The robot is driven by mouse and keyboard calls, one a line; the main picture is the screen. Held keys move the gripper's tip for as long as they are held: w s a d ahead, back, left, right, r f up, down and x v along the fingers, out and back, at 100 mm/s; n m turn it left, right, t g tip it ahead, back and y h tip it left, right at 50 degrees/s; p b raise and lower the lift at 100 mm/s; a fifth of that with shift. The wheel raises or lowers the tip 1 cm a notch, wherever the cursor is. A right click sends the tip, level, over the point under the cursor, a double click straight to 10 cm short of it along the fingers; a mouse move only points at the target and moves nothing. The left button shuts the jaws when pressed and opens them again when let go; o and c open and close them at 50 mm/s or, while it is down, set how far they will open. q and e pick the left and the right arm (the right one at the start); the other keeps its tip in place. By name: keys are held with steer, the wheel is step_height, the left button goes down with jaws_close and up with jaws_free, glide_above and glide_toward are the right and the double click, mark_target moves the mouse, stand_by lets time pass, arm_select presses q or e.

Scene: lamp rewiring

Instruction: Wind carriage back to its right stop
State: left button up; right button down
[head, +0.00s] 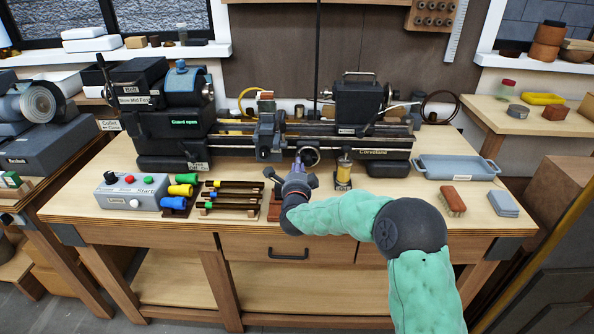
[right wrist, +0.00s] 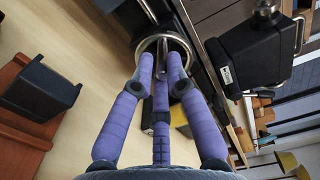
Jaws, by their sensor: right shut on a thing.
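The lathe carriage (head: 268,132) sits on the bed rails left of the middle, between the headstock and the tailstock. Its metal handwheel (head: 309,156) is at the front, to the right of the carriage; it also shows in the right wrist view (right wrist: 145,46). My right gripper (head: 299,165) reaches up to the handwheel from the front. In the wrist view its purple fingers (right wrist: 163,72) are closed at the handwheel's near rim, on its handle or rim; the exact contact is hidden by the fingers. My left gripper is not in view.
The tailstock (head: 358,105) stands on the bed to the right, with open rail between it and the carriage. A small brass-coloured oiler (head: 344,172) stands just right of my gripper. A tool rack (head: 232,198), brush (head: 452,200) and blue tray (head: 456,168) are on the bench.

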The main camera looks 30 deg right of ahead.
steer(key=shift+s+d+r+b, duration=0.2)
steer(key=shift+s+d+r, duration=0.1)
steer(key=shift+d+r, duration=0.35)
steer(key=shift+s+d+r+b, duration=0.15)
steer(key=shift+s+d+r, duration=0.2)
steer(key=shift+r, duration=0.45)
steer(key=c, duration=2)
jaws_free()
steer(key=shift+s+d+f, duration=0.15)
steer(key=shift+s+d, duration=0.1)
steer(key=shift+d, duration=0.25)
steer(key=o, duration=0.6)
steer(key=shift+s+f, duration=0.1)
steer(key=shift+s, duration=0.1)
steer(key=shift+a+f, duration=0.1)
steer(key=v, duration=0.7)
